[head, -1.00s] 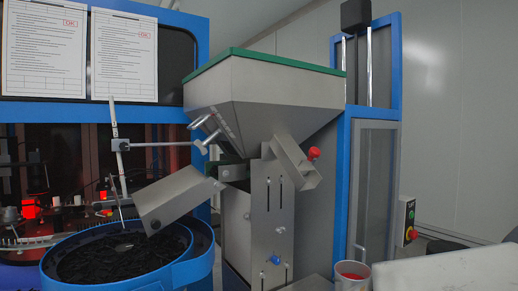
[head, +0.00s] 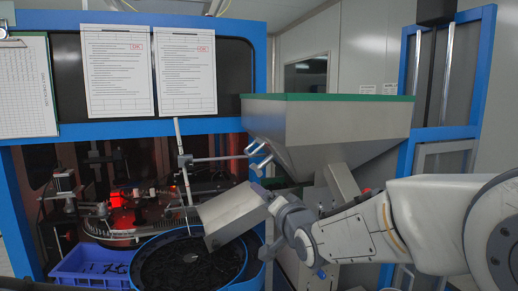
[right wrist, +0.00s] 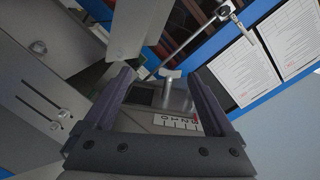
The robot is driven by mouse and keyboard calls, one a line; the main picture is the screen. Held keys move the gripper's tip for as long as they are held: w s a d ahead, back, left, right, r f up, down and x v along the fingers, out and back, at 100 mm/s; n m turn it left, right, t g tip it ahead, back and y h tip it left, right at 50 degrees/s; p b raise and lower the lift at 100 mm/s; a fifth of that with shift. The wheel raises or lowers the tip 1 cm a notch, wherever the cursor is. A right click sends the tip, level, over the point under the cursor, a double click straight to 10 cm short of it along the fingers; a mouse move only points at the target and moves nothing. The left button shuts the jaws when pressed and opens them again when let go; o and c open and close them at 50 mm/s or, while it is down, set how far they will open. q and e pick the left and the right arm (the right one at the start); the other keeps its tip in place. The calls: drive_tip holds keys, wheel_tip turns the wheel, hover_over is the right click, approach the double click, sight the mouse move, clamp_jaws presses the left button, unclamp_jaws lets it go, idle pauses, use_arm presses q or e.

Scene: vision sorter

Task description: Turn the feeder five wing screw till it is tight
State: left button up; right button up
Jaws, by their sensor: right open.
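In the right wrist view a small silver T-shaped piece (right wrist: 169,74), which looks like the wing screw, stands between and just beyond my right gripper's (right wrist: 160,80) fingertips. The fingers are apart, and I see no contact with it. A white number scale (right wrist: 175,122) lies on the grey metal below it. In the head view my right arm reaches in from the right, and its wrist (head: 290,212) is beside the tilted chute (head: 230,213) under the hopper (head: 320,130). The screw is hidden there. My left gripper is in neither view.
A round blue bowl (head: 260,262) of dark parts and a blue bin (head: 72,268) stand at the lower left. A clamp rod (head: 222,158) crosses above the chute. Slotted grey plates (right wrist: 42,95) crowd the wrist view's left. Papers (head: 118,70) hang on the blue frame.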

sight(257, 171)
drive_tip(key=shift+m+t, duration=0.4)
drive_tip(key=shift+t, duration=0.3)
drive_tip(key=w+r+p, duration=0.1)
drive_tip(key=w+p, duration=0.1)
drive_tip(key=w, duration=0.1)
drive_tip(key=w+a+r+p, duration=0.1)
drive_tip(key=w+p, duration=0.1)
drive_tip(key=w, duration=0.1)
drive_tip(key=w+a+r+p, duration=0.1)
drive_tip(key=w+p, duration=0.1)
drive_tip(key=w, duration=0.2)
drive_tip(key=shift+r, duration=0.25)
drive_tip(key=shift+w+a+f, duration=0.1)
drive_tip(key=shift+w+a, duration=0.05)
drive_tip(key=shift+w, duration=0.45)
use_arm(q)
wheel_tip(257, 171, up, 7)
